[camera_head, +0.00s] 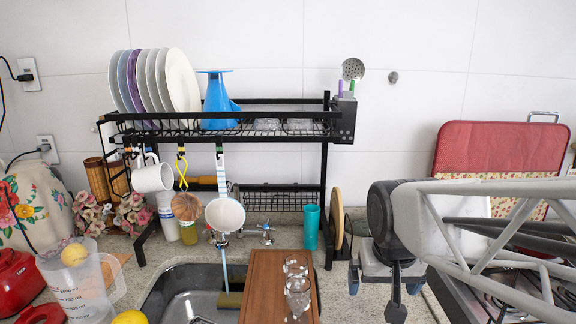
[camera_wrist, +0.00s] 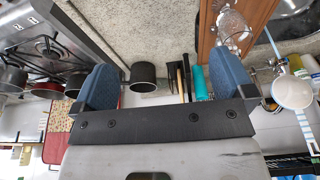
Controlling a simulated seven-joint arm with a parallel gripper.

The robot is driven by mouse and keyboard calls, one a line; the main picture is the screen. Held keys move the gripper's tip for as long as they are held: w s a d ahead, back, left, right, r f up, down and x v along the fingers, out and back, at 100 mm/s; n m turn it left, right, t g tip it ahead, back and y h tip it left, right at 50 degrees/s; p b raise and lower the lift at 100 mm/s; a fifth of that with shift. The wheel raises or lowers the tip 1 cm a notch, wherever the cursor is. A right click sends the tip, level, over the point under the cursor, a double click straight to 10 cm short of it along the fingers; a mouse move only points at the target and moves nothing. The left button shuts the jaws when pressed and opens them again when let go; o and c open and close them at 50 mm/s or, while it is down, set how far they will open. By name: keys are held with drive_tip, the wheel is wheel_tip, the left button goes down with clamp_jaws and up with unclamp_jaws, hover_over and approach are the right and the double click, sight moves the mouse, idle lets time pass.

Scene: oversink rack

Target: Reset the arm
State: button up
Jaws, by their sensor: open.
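My gripper (camera_head: 388,284) hangs at the right of the head view, in front of the counter and to the right of the black rack (camera_head: 230,138). In the wrist view its two blue fingers stand wide apart, with nothing between the fingertips (camera_wrist: 166,66). It holds nothing and is apart from the rack. My arm reaches in from the right edge and hides part of the counter and stove behind it.
Plates (camera_head: 155,82) and a blue funnel (camera_head: 218,95) stand on the rack's top shelf. Glasses (camera_head: 297,285) rest on a wooden board (camera_head: 262,290) by the sink (camera_head: 180,295). A teal cup (camera_head: 311,226) stands near my gripper. A red board (camera_head: 497,150) leans behind my arm.

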drive_tip(key=s+d+f, duration=0.1)
drive_tip(key=s+f, duration=0.1)
drive_tip(key=s, duration=0.8)
drive_tip(key=shift+d+f, duration=0.25)
drive_tip(key=shift+d, duration=0.15)
